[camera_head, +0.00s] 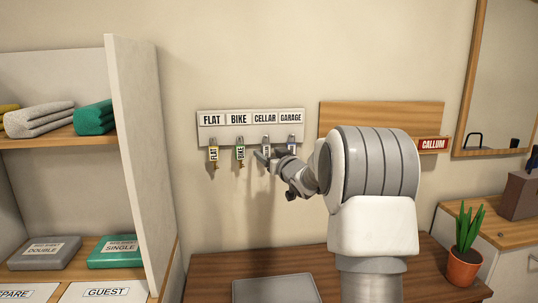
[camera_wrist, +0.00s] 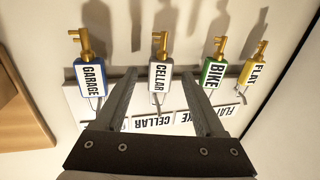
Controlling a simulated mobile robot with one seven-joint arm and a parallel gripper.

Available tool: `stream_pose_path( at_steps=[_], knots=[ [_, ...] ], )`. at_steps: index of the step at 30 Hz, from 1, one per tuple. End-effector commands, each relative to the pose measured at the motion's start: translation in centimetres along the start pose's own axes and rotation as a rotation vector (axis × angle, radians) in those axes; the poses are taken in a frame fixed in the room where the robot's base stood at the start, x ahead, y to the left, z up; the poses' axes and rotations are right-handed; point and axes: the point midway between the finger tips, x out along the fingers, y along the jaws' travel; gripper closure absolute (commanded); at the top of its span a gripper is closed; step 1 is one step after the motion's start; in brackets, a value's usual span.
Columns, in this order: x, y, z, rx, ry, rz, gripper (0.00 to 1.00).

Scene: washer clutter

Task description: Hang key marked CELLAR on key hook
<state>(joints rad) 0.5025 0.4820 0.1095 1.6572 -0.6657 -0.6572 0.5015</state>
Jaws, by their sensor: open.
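The CELLAR key (camera_head: 265,141) has a white tag and hangs on the rack (camera_head: 222,131) below the CELLAR label (camera_head: 265,118). In the wrist view, where the rack appears upside down, the CELLAR key (camera_wrist: 159,75) shows its tag and brass shank. My gripper (camera_head: 266,155) is at the rack, in front of this key. In the wrist view my gripper (camera_wrist: 158,78) is open, with one finger on each side of the CELLAR tag and visible gaps to it. The hook itself is hard to make out.
The GARAGE key (camera_wrist: 91,78), the green BIKE key (camera_wrist: 214,75) and the yellow FLAT key (camera_wrist: 253,70) hang alongside, the GARAGE and BIKE keys close to my fingers. A shelf unit (camera_head: 133,150) stands left. A grey tray (camera_head: 275,290) lies on the wooden top below. A potted plant (camera_head: 464,265) stands right.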

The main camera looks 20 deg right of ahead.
Motion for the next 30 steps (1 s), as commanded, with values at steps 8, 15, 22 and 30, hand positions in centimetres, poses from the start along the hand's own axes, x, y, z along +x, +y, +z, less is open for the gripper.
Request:
stream_pose_path(
  at_steps=[8, 15, 22, 30],
  knots=[
    [-1.0, 0.1, 0.0, 0.0, -0.001, 0.001, 0.29],
    [-5.0, 0.1, -0.1, -0.001, 0.0, 0.002, 0.29],
    [-9.8, 0.1, -0.1, 0.0, 0.0, 0.003, 0.29],
    [-15.1, 0.0, -0.1, 0.0, 0.0, 0.002, 0.29]
  ],
)
